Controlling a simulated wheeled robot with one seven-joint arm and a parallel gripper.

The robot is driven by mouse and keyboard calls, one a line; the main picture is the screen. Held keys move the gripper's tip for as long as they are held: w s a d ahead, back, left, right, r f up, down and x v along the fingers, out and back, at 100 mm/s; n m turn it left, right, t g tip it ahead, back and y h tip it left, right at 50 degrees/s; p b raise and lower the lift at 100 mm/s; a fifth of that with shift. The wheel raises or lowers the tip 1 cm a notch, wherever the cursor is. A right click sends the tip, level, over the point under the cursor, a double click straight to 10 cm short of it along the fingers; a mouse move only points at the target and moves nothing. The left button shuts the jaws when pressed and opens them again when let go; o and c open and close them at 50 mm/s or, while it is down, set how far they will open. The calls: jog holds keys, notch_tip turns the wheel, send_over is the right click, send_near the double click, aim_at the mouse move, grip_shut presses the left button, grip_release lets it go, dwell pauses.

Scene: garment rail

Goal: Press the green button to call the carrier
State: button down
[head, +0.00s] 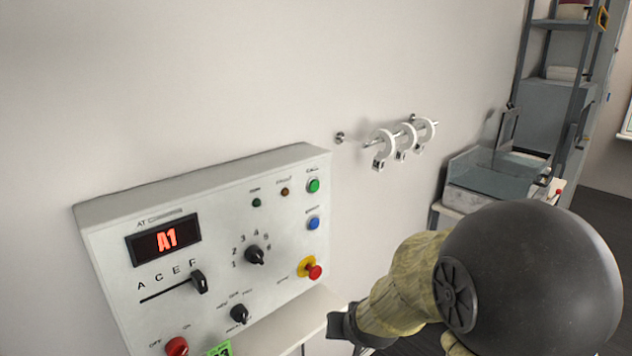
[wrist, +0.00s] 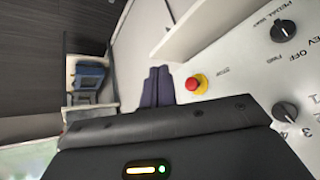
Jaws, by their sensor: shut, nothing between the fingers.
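The green button (head: 314,185), labelled CALL, sits at the top right corner of the white control panel (head: 130,215) on the wall. It is not visible in the wrist view. My gripper (wrist: 158,86) shows in the wrist view as two dark fingers held together, shut and empty, with a red stop button (wrist: 196,84) just to their right. In the head view the dark end of my arm is low, by the panel's lower right, apart from and well below the green button. Its fingertips are not clear there.
A blue button (head: 313,223) lies below the green one, and the red stop button on its yellow collar (head: 308,269) lower still. The panel has knobs, a slider and a display reading A1 (head: 167,240). White rings (head: 405,138) hang on a wall rail to the right.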

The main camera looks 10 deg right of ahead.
aim_at(314, 185)
jog(key=w+d+r+m+t+h+p, duration=0.2)
jog(key=w+r+m+t+p, duration=0.1)
jog(key=w+r+t, duration=0.3)
jog(key=w+d+r+m+t+h+p, duration=0.1)
jog(key=w+r+m+t+h+p, duration=0.1)
jog(key=w+r, duration=0.8)
notch_tip(314, 185, up, 4)
jog(key=m+t+p, duration=0.1)
jog(key=m+t, duration=0.1)
jog(key=t, duration=0.1)
jog(key=shift+w+d+f+t, duration=0.25)
jog(key=shift+w+d+t, duration=0.1)
jog(key=shift+t, duration=0.05)
jog(key=w+a+p, duration=0.2)
jog(key=w+a, duration=0.3)
jog(key=w, duration=0.2)
jog(key=shift+w, duration=0.15)
jog(key=shift+f, duration=0.1)
dwell(1.0)
jog(key=shift+w+a, duration=0.25)
jog(key=shift+w, duration=0.1)
